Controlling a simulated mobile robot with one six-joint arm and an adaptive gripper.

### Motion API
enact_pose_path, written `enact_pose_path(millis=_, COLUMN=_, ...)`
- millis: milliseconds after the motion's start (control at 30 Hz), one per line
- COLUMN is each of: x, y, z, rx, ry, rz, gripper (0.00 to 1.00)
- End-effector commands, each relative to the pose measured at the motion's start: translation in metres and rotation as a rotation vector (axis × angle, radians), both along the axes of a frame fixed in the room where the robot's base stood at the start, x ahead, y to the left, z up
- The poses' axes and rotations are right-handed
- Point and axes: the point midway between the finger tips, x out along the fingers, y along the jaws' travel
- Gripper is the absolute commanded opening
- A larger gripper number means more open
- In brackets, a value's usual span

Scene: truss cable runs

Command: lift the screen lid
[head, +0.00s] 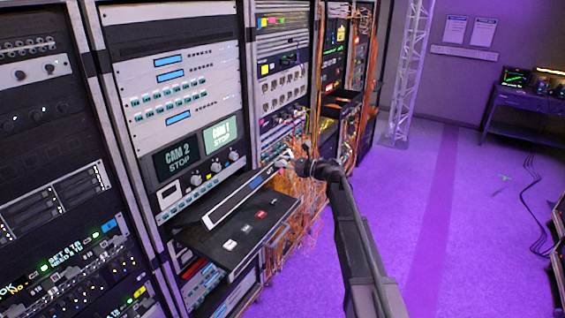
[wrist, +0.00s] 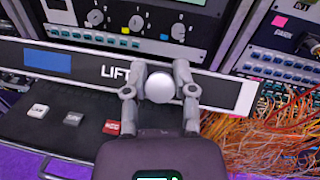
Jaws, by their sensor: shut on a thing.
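The screen lid (wrist: 85,70) shows in the wrist view as a long, dark bar with pale edging, a blue patch and the word LIFT. A round, pale knob (wrist: 159,87) is on its front. My gripper (wrist: 160,84) is shut on the knob, with a finger on each side. In the head view the lid (head: 232,203) lies along the back of a pulled-out black tray (head: 240,246). My gripper (head: 287,162) is at its far right end. How far the lid is raised is hard to tell.
White, grey and red keys (wrist: 113,127) sit on the tray in front of the lid. Loose orange cables (wrist: 265,140) hang just right of it. Rack panels (head: 195,150) stand close behind. The purple floor (head: 450,220) to the right is mostly clear.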

Motion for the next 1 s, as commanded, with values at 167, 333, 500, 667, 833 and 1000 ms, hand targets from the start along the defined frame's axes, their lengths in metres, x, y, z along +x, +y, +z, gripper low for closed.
enact_pose_path(millis=167, x=0.0017, y=-0.0001, z=0.0008, rx=0.002, ry=0.000, rz=-0.003, gripper=0.00)
enact_pose_path(millis=333, x=0.0019, y=0.0005, z=0.0011, rx=0.002, ry=0.000, rz=-0.003, gripper=0.00)
enact_pose_path(millis=500, x=0.0021, y=0.0018, z=0.0018, rx=0.002, ry=0.001, rz=-0.002, gripper=0.00)
enact_pose_path(millis=667, x=0.0022, y=0.0024, z=0.0025, rx=0.000, ry=0.003, rz=-0.001, gripper=0.00)
enact_pose_path(millis=833, x=0.0025, y=0.0033, z=0.0034, rx=-0.003, ry=0.004, rz=-0.001, gripper=0.00)
enact_pose_path(millis=1000, x=0.0028, y=0.0048, z=0.0045, rx=-0.006, ry=0.007, rz=0.000, gripper=0.00)
